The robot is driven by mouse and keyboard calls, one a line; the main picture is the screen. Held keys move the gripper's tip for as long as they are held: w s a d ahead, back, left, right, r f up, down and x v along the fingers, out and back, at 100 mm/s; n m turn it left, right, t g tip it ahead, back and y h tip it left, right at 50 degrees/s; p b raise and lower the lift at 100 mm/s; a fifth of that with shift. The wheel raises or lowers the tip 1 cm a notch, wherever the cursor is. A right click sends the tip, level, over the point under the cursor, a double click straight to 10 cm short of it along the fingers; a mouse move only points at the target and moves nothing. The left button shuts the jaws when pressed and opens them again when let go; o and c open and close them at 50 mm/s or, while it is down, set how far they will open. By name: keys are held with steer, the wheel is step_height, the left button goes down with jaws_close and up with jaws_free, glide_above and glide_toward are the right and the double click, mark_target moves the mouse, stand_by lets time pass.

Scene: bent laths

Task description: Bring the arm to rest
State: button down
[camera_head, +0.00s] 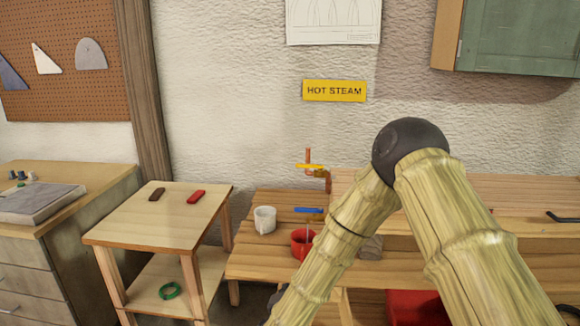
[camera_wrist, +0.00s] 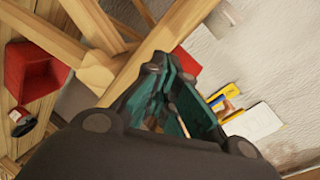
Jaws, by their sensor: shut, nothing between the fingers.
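My gripper (camera_wrist: 168,74) shows in the wrist view with its dark body and teal fingers. The fingers are shut with nothing between them. Wooden beams and a pale wall lie beyond the fingertips. In the head view my bamboo-like arm is bent at a dark round joint, and its forearm runs down to the bottom edge.
My arm passes in front of a low wooden bench (camera_head: 262,262) bearing a white mug (camera_head: 265,220) and a red mug (camera_head: 301,243). A pipe with a yellow handle (camera_head: 310,166) stands behind. A side table (camera_head: 150,226) holds two small blocks. A red box (camera_wrist: 30,75) shows in the wrist view.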

steer(key=s+d+f+n+g+y, duration=0.1)
steer(key=s+d+f+n+g, duration=0.2)
steer(key=s+f, duration=0.35)
steer(key=s+d+f+n+g+y+p, duration=0.1)
steer(key=s+d+f+n+g, duration=0.15)
steer(key=s+d+f, duration=0.35)
steer(key=s+d+f+n+g+y, duration=0.1)
steer(key=s+d+f+n+g, duration=0.15)
steer(key=s+f, duration=0.5)
steer(key=s+d+f+n+g, duration=0.1)
steer(key=s+d+n+g, duration=0.1)
steer(key=s, duration=0.6)
steer(key=s+d+f+n+g, duration=0.1)
steer(key=s+d+n+g, duration=0.1)
steer(key=s+d, duration=0.3)
steer(key=s+d+f+n+g+p, duration=0.1)
steer(key=s+d, duration=0.3)
steer(key=s, duration=0.8)
steer(key=shift+s+d+n+g+h, duration=0.2)
steer(key=shift+s+n+g+h, duration=0.1)
steer(key=shift+n+g, duration=0.45)
